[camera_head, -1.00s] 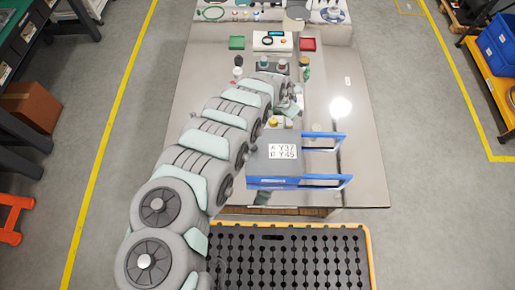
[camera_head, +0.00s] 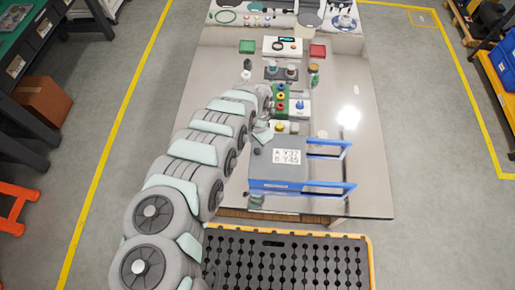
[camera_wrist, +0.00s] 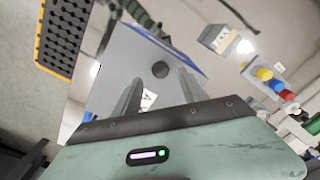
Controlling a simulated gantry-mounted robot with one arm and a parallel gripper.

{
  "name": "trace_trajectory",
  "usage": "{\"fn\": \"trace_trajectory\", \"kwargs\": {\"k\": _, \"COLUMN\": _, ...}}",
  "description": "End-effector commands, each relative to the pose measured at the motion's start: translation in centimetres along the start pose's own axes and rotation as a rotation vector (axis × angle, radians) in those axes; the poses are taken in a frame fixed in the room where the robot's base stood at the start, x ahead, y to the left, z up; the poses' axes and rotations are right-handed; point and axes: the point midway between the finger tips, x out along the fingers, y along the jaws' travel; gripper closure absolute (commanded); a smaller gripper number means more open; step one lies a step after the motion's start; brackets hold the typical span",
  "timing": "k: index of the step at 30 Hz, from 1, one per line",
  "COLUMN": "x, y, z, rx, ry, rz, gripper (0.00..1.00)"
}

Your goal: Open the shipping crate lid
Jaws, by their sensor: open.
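The shipping crate (camera_head: 265,186) stands near the front edge of the table, blue with a flat grey lid (camera_head: 262,158) on top. The lid bears a white label marked "A Y37 B Y45", and looks closed. Two blue bars (camera_head: 328,188) stick out to its right. In the wrist view the grey lid (camera_wrist: 125,55) shows with a dark round knob (camera_wrist: 160,69). My gripper (camera_wrist: 160,85) is open, its two fingers apart over the lid, with the knob seen beyond and between their tips; contact cannot be told. Part of the label shows between the fingers.
Behind the crate stand a green panel with coloured knobs (camera_head: 281,98), a white box with a blue knob (camera_head: 300,107) and a box with a yellow knob (camera_head: 280,127). A black perforated mat (camera_head: 285,262) lies in front. The table's right side is clear.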

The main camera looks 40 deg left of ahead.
Motion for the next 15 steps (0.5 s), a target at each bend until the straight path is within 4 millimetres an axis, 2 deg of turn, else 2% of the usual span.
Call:
{"fn": "trace_trajectory", "kwargs": {"k": 9, "x": 3.3, "y": 0.1, "z": -0.1, "rx": -0.001, "ry": 0.002, "rz": 0.001, "gripper": 0.5}}
{"fn": "trace_trajectory", "kwargs": {"k": 15, "x": 4.2, "y": -0.1, "z": -0.1, "rx": -0.002, "ry": 0.002, "rz": -0.003, "gripper": 0.5}}
